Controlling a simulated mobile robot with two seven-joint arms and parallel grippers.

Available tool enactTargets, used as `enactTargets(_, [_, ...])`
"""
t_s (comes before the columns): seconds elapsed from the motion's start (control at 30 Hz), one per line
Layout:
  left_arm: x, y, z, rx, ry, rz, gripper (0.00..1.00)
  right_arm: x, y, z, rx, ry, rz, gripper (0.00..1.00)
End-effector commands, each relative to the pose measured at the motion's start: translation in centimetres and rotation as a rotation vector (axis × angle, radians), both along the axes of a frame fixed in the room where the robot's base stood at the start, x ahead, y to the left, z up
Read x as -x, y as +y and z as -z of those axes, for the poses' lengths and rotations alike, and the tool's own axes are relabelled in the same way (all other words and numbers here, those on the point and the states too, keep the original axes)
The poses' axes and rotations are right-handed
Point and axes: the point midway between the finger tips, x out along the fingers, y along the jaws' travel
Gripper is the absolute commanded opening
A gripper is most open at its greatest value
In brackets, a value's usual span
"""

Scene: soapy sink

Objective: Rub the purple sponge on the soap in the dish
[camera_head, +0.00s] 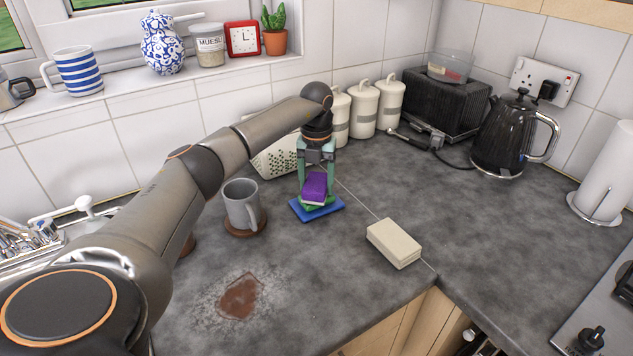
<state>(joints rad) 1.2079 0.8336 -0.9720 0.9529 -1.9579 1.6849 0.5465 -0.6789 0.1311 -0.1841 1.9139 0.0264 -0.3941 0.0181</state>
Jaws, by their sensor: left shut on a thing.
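The purple sponge (315,188) is between the fingers of my left gripper (316,179), which is shut on it and points straight down. A pale layer shows along the sponge's lower edge. Directly below is the blue dish (304,213), flat on the grey worktop, with a green piece (328,202), seemingly the soap, in it. The sponge covers most of the green piece from this view. I cannot tell whether sponge and soap touch. My right gripper is not in view.
A grey mug (243,204) on a brown coaster stands left of the dish. A cream block (394,243) lies to the right. A brown stain (240,296) with pale specks marks the front worktop. White canisters (363,108) and a black kettle (505,136) stand behind.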

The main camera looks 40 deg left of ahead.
Motion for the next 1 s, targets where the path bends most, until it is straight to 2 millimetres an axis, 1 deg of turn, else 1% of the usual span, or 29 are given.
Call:
enactTargets(0.57, [0.0,-0.02,0.76,0.0,0.0,0.0,0.23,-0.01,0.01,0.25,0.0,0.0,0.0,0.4])
enactTargets(1.0, [0.0,-0.02,0.71,0.0,0.001,0.0,0.23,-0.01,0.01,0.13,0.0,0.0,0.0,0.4])
